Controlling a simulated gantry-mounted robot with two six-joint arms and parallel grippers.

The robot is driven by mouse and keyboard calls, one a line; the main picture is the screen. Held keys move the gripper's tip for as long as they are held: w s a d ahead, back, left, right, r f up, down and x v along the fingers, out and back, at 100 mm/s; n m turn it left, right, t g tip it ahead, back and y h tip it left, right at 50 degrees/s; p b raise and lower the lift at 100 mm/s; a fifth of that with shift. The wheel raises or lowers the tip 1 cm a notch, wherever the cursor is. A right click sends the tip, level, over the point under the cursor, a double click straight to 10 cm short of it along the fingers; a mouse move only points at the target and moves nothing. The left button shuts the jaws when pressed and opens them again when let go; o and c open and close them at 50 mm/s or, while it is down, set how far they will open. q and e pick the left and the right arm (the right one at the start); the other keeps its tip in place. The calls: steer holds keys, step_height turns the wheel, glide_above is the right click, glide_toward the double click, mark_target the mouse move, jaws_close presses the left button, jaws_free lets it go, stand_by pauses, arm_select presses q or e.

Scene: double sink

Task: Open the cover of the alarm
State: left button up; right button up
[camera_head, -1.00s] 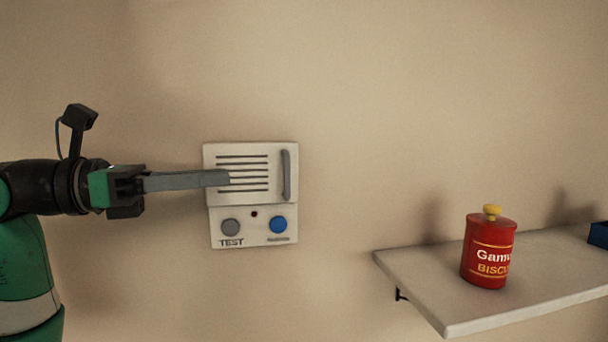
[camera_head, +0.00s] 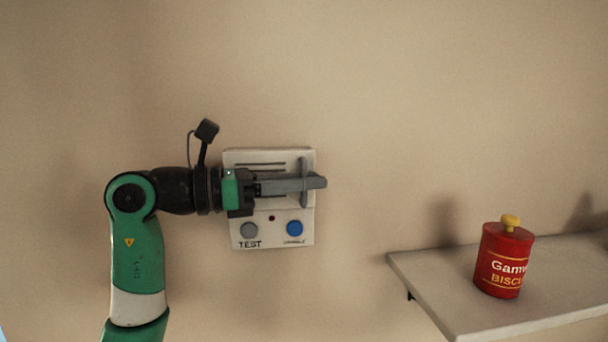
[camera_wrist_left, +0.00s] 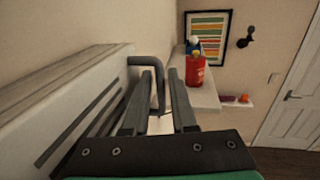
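The alarm (camera_head: 236,210) is a pale box on the wall, with a slotted cover (camera_head: 240,157) on its upper half. The cover looks closed. A grey upright bar handle (camera_head: 303,201) is at the cover's right side; it also shows in the left wrist view (camera_wrist_left: 160,92). My left gripper (camera_head: 321,182) reaches across the cover from the left, its fingertips a little past the handle. In the left wrist view its fingers (camera_wrist_left: 160,72) are apart, with the handle bar between them. Whether either finger touches it I cannot tell. My right gripper is not in view.
Below the cover are a grey button (camera_head: 249,230) and a blue button (camera_head: 294,228). A pale shelf (camera_head: 430,290) at the right holds a red biscuit tin (camera_head: 503,262). The wall between alarm and shelf is clear.

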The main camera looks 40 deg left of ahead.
arm_select(q)
steer(key=shift+c, duration=0.2)
jaws_close()
stand_by(1.2)
